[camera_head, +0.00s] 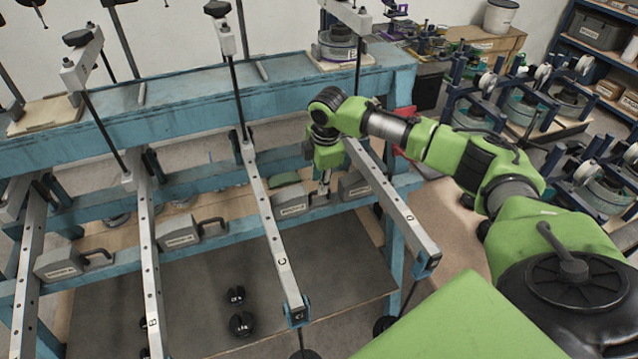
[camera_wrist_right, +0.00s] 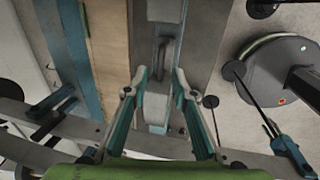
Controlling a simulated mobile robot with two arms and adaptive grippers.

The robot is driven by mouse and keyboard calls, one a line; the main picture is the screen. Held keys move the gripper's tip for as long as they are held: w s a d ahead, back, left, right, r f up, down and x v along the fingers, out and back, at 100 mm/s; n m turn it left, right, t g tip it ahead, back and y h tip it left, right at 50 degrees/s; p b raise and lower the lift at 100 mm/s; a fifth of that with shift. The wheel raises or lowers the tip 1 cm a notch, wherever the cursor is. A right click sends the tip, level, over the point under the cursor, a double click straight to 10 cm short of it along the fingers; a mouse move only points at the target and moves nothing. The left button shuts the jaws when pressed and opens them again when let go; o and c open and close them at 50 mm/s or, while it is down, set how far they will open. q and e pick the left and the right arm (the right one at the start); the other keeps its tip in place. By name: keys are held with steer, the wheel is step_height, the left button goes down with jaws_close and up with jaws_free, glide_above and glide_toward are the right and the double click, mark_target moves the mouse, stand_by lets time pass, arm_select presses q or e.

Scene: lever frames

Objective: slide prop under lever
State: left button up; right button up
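Several grey lever bars run toward me, among them lever C (camera_head: 270,225) and lever D (camera_head: 390,200). Several grey wedge-like props with dark handles rest on the blue frame's lower beam. One prop (camera_head: 290,204) is between levers C and D, and another prop (camera_head: 353,186) is just right of it, near lever D. My right gripper (camera_head: 323,186) points down between these two props, at the handle of the left one. In the right wrist view, its fingers (camera_wrist_right: 160,74) are apart, with a handle (camera_wrist_right: 161,52) near the gap between the tips. My left gripper is out of view.
Other props (camera_head: 180,234) sit further left along the beam. Round black weights (camera_head: 241,323) lie on the dark mat below. Upright rods join the levers to the blue frame (camera_head: 380,88). Shelves and spare equipment stand at the right.

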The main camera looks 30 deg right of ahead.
mark_target(282, 199)
step_height(282, 199, down, 2)
steer(key=shift+w+f, duration=0.1)
steer(key=shift+w, duration=0.05)
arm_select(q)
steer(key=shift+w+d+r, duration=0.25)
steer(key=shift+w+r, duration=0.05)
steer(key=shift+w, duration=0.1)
arm_select(e)
steer(key=shift+w+f, duration=0.1)
steer(key=shift+f, duration=0.3)
jaws_close()
steer(key=shift+a, duration=0.1)
steer(key=a+p, duration=0.1)
steer(key=a, duration=0.1)
steer(key=w+a+p, duration=0.1)
steer(key=a, duration=0.1)
steer(key=shift+a+r+p, duration=0.2)
steer(key=shift+a+p, duration=0.15)
steer(key=shift+p, duration=0.05)
steer(key=a, duration=0.2)
steer(key=w+a+p, duration=0.1)
steer(key=a, duration=0.2)
steer(key=shift+w+a+f, duration=0.15)
steer(key=shift+w+a, duration=0.05)
steer(key=shift+a, duration=0.05)
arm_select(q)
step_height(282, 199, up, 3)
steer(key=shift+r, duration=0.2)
arm_select(e)
steer(key=shift+d, duration=0.1)
